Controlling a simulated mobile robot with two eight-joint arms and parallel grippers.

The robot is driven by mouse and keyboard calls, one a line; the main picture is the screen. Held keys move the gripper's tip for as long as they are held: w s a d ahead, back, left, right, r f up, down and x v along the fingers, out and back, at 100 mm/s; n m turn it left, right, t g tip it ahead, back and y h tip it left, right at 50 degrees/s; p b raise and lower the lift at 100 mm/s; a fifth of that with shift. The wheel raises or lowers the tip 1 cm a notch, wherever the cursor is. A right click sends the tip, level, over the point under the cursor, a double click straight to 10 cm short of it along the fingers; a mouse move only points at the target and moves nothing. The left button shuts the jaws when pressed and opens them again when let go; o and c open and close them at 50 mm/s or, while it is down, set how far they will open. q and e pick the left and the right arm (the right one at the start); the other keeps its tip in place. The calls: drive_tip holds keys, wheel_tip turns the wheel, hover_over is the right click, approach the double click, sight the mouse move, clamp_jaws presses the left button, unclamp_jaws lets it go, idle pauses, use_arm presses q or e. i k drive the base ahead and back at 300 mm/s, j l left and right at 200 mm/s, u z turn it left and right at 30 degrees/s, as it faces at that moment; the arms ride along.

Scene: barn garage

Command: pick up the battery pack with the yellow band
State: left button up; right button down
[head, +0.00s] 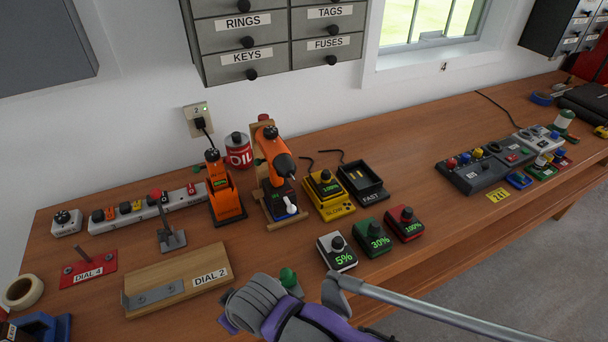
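The battery pack with the yellow band (323,180) sits in the yellow charger marked SLOW (340,209). Its display reads 100%. The yellow of the band and of the charger partly run together. A grey and purple arm part of mine, probably my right gripper (262,308), reaches in at the bottom centre, in front of the pack and apart from it. My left gripper is not in view.
Packs marked 5% (336,254), 30% (373,238) and 100% (404,224) stand in front of the chargers. The FAST charger (364,185) beside the pack looks empty. An orange drill (272,150) stands left. A grey rod (440,311) crosses the lower right.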

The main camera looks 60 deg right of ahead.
sight(325, 185)
drive_tip(key=z, duration=3.55)
drive_tip(key=u, duration=1.4)
drive_tip(key=l+z, duration=0.1)
drive_tip(key=l, duration=0.65)
drive_tip(key=i+l+z, duration=0.1)
drive_tip(key=l, duration=0.65)
